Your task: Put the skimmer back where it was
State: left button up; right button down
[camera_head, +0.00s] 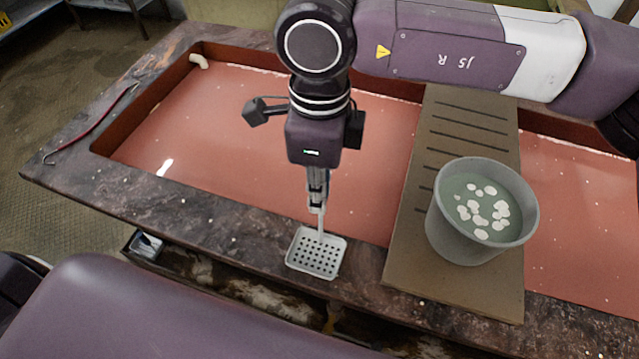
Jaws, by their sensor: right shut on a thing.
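The skimmer has a light grey, square, perforated head (316,252) and a thin handle that goes up into my right gripper (317,192). My right gripper points down and is shut on the handle. The skimmer head hangs at the front rim of the basin, over the dark stone edge in the picture; I cannot tell whether it touches. The upper part of the handle is hidden by the gripper.
A grey bucket (450,235) with pale pieces in greenish liquid stands on a slotted board (408,270) across the red basin (215,125). A red hooked rod (95,128) lies on the left rim. A dark holder (145,246) sits below the front edge.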

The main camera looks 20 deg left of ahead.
jog(key=shift+f+b, duration=0.15)
jog(key=shift+b, duration=0.15)
jog(key=c, duration=1.8)
grip_release()
jog(key=shift+c, duration=0.2)
jog(key=shift+r+p, duration=0.25)
jog(key=shift+p, duration=0.05)
notch_tip(320, 180, up, 11)
jog(key=shift+f+b, duration=0.2)
jog(key=shift+b, duration=1)
jog(key=shift+r, duration=0.65)
